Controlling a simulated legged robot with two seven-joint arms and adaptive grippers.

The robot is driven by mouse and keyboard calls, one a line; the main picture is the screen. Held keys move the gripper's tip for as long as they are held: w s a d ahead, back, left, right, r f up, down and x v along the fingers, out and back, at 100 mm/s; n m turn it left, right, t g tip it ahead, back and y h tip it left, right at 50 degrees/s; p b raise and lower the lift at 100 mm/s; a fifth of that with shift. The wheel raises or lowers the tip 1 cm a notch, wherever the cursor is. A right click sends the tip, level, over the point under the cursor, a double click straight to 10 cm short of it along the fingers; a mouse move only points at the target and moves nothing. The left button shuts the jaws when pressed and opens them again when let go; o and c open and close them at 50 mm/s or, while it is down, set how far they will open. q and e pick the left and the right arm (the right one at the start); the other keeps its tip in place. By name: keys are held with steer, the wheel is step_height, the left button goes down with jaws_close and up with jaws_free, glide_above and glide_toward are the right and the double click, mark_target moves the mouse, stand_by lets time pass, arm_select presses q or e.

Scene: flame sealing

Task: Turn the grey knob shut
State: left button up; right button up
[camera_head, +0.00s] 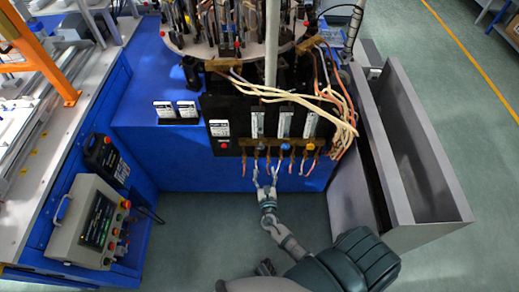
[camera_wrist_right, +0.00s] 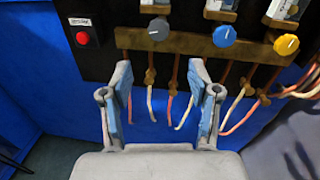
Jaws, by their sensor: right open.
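The grey knob (camera_wrist_right: 158,28) is round with a white pointer mark and sits on a brass bar across the black panel. In the head view the grey knob (camera_head: 261,146) is the leftmost of three knobs. My right gripper (camera_wrist_right: 160,80) is open and empty, its two blue-padded fingers spread below the grey knob, apart from it in the picture. In the head view my right gripper (camera_head: 266,176) points up toward the panel. The exact gap to the knob is hard to tell. My left gripper is not in view.
A blue knob (camera_wrist_right: 224,36) and a yellow knob (camera_wrist_right: 286,44) sit right of the grey one. Copper tubes and pale hoses (camera_head: 345,128) hang around them. A red button (camera_wrist_right: 82,38) is at left. A grey metal bin (camera_head: 400,165) stands at right; a control box (camera_head: 95,222) is at left.

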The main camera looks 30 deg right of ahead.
glide_toward(261, 149)
steer(key=x, duration=0.8)
steer(key=shift+w+a+r+b, duration=0.15)
steer(key=shift+w+r+b, duration=0.05)
steer(key=shift+b, duration=0.15)
steer(key=shift+w+d, duration=0.2)
steer(key=shift+w, duration=0.1)
steer(key=shift+w+d, duration=0.25)
steer(key=shift+w, duration=0.1)
steer(key=c, duration=0.9)
steer(key=shift+c, duration=1.3)
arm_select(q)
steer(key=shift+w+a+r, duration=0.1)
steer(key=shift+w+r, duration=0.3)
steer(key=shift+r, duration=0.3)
